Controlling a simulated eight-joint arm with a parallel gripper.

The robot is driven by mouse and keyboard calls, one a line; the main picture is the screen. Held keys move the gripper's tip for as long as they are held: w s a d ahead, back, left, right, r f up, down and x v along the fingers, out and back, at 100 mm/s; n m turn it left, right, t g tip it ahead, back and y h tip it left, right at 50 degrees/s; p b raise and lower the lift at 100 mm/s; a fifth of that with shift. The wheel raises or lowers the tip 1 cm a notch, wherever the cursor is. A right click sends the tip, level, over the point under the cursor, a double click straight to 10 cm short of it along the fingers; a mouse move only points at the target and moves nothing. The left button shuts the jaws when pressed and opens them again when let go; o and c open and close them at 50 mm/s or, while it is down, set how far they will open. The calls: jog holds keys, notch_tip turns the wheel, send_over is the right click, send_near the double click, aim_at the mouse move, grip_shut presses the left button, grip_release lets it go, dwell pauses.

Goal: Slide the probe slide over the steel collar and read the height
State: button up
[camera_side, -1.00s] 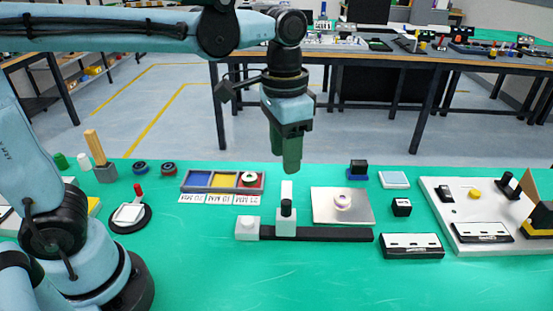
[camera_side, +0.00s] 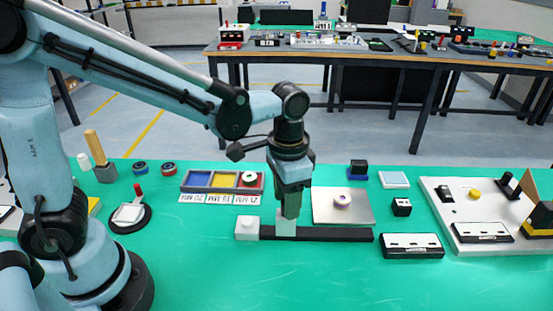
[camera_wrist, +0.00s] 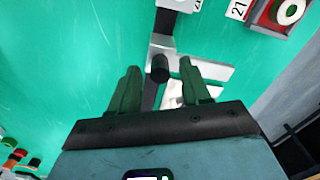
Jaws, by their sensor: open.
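The probe slide (camera_side: 286,226) is a white block on a black rail (camera_side: 335,234). Its black knob (camera_wrist: 160,70) shows between my fingers in the wrist view; my gripper hides it in the side view. My gripper (camera_side: 290,214) points down over the slide, its green fingers open on either side of the knob, with a gap visible in the wrist view. The steel collar (camera_side: 342,201) is a small ring on a grey metal plate (camera_side: 325,215), behind the rail and right of the slide. I cannot make out the collar in the wrist view.
A white end block (camera_side: 247,229) stands at the rail's left end. A tray with coloured compartments (camera_side: 206,190) and number labels lies behind left. A small black block (camera_side: 402,207), a black-and-white unit (camera_side: 412,246) and a white board (camera_side: 470,190) lie right. The front green table is clear.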

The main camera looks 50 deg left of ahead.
jog(key=shift+f, duration=0.65)
grip_shut()
